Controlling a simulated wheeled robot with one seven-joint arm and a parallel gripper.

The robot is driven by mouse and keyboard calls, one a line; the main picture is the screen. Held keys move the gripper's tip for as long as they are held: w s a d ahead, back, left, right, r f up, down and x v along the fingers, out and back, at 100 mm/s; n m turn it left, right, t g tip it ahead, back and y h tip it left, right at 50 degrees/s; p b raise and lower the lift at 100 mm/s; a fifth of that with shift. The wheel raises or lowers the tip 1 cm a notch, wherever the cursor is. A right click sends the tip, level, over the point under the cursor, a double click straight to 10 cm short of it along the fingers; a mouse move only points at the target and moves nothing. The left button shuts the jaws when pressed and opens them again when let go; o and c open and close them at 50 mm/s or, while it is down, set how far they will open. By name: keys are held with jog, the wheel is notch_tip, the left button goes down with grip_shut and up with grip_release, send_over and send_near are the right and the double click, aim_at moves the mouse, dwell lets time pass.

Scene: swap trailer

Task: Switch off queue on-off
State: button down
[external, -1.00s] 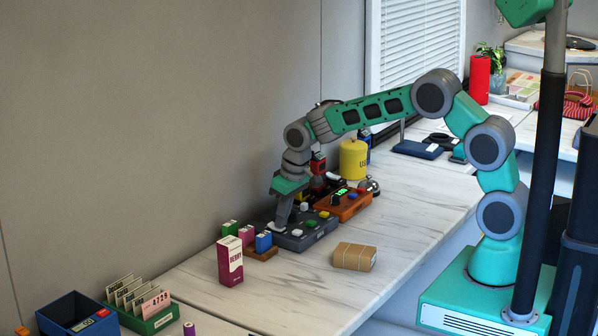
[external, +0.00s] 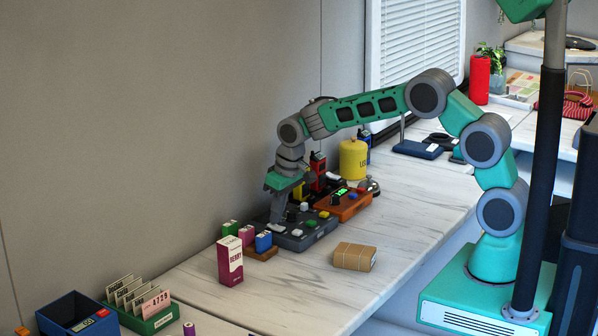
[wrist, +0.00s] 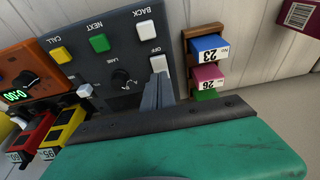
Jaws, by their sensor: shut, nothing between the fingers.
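The dark grey queue panel (external: 318,231) lies on the counter near the wall. In the wrist view the panel (wrist: 100,62) carries a yellow CALL button (wrist: 61,54), a green NEXT button (wrist: 99,43), a white BACK button (wrist: 145,29), a black LANE knob (wrist: 122,76) and a white rocker marked OFF (wrist: 158,63). My gripper (external: 275,221) is shut and empty, pointing down at the panel's left end. In the wrist view its fingertips (wrist: 160,78) are right at the OFF rocker and cover part of it. I cannot tell whether they touch it, or which way it is tipped.
An orange timer box (external: 350,206) stands right beyond the panel. A wooden holder with coloured blocks (external: 262,252) is close on the left, with a berry carton (external: 230,262) nearer. A brown parcel (external: 354,257) lies in front. Bare counter (external: 410,225) extends to the right.

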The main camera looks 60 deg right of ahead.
notch_tip(320, 180, up, 4)
jog(key=shift+w+r+p, duration=0.1)
jog(key=shift+w+p, duration=0.05)
jog(key=shift+p, duration=0.95)
jog(key=s+b+v, duration=0.1)
jog(key=v, duration=0.8)
jog(key=shift+s+b, duration=0.3)
jog(key=shift+s, duration=0.15)
